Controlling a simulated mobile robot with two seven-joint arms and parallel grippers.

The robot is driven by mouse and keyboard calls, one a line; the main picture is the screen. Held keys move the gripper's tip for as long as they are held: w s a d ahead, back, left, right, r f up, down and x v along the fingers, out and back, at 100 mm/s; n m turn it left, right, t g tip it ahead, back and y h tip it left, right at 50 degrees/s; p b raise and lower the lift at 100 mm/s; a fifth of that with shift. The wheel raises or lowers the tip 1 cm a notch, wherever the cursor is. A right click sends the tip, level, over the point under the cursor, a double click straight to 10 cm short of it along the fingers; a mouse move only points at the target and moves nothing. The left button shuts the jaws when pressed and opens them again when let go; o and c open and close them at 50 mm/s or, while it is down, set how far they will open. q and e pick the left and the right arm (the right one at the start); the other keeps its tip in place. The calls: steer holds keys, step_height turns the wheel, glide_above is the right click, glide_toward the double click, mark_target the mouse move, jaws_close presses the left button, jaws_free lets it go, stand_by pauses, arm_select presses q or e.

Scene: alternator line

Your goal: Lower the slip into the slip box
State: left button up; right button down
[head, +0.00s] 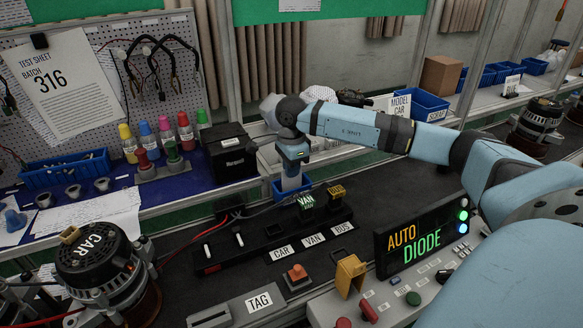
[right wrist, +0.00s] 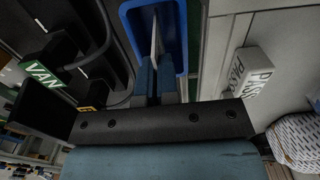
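The slip box is a small open blue bin (head: 279,191) beyond the dark bench, under my right gripper (head: 292,170). The right wrist view shows its blue wall (right wrist: 181,30) close around the fingertips. My right gripper (right wrist: 156,75) is shut on the slip (right wrist: 154,42), a thin pale sheet seen edge-on between the fingers. The slip points into the box opening; how deep it reaches is hard to tell. In the head view a pale part of the slip (head: 291,183) shows below the fingers. My left gripper is not in view.
A lit VAN block (head: 306,202) and a yellow-topped block (head: 336,192) stand close to the box's near side. A black case (head: 231,152) is to the left. A white PASS block (right wrist: 252,72) lies beside the box. An alternator marked CAR (head: 95,260) stands front left.

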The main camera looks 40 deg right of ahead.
arm_select(q)
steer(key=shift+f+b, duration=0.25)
steer(key=shift+b, duration=0.15)
arm_select(e)
steer(key=shift+f, duration=0.75)
steer(key=c, duration=1.3)
jaws_free()
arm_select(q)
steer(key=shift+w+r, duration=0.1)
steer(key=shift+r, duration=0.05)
arm_select(e)
steer(key=shift+r, duration=0.7)
arm_select(q)
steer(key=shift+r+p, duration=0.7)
steer(key=shift+p, duration=0.05)
arm_select(e)
step_height(320, 180, up, 12)
steer(key=shift+r, duration=0.25)
steer(key=shift+f, duration=0.1)
